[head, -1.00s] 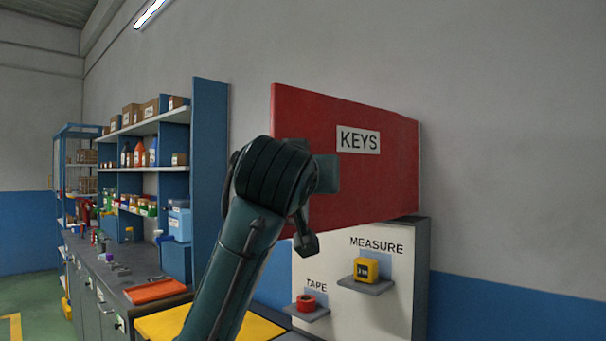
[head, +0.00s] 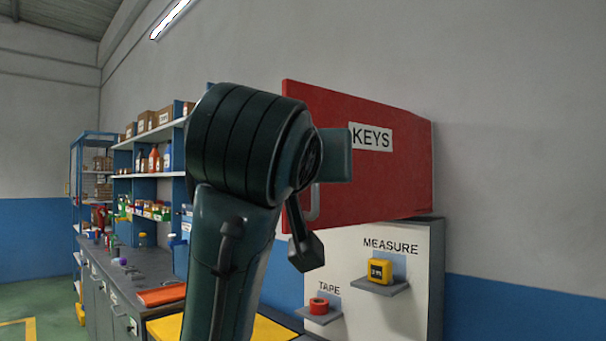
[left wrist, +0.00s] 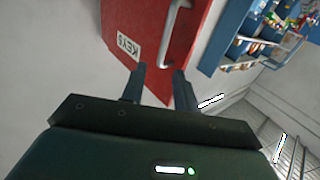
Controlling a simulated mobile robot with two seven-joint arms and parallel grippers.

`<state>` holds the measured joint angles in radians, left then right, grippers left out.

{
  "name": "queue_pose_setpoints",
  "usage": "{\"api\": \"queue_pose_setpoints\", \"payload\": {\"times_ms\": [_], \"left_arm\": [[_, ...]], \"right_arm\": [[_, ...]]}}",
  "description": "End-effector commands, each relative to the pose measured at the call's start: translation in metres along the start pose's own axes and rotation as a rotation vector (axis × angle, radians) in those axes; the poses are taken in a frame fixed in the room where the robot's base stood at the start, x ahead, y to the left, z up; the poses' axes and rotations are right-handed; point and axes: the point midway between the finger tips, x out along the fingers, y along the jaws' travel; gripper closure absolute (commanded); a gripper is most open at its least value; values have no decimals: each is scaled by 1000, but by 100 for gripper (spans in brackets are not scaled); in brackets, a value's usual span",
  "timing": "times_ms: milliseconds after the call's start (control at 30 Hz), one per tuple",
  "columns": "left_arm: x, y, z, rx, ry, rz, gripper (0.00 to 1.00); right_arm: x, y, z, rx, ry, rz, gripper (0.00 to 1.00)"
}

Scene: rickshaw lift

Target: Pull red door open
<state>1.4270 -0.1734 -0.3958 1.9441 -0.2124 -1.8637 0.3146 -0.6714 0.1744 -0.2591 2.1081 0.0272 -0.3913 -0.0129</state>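The red door (head: 385,180) with a KEYS label is on a cabinet on the wall, right of centre in the head view. Its pale handle (head: 314,202) is near the door's left edge, partly hidden by my arm. My left gripper (head: 338,155) is in front of the door, largely hidden behind my own wrist. In the left wrist view the two fingers (left wrist: 159,82) are spread, with nothing visible between them. The handle (left wrist: 174,38) lies just beyond the fingertips, on the red door (left wrist: 125,30). My right gripper is in neither view.
Below the door, a white panel (head: 350,260) has small shelves with a yellow tape measure (head: 380,270) and a red tape roll (head: 319,306). A grey workbench (head: 130,270) and stocked blue shelves (head: 150,185) stand on the left.

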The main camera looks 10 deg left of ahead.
Motion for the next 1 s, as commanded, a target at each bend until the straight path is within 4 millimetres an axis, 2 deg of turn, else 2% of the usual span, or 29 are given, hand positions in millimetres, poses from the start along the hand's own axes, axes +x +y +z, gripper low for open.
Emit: {"api": "queue_pose_setpoints", "payload": {"times_ms": [100, 233, 767, 867, 967, 1000], "left_arm": [[-18, 0, 0, 0, 3, 1, 70], [-27, 0, 0, -1, 0, 1, 70], [-29, 0, 0, 0, -1, 0, 70], [-21, -1, 8, 3, -14, 2, 70], [3, -5, 32, 11, -47, 12, 70], [16, -6, 48, 16, -67, 19, 70]], "right_arm": [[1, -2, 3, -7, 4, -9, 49], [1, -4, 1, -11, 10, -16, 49], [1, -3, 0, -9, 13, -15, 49], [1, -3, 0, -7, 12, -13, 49], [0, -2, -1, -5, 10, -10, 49], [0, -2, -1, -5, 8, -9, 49]]}}
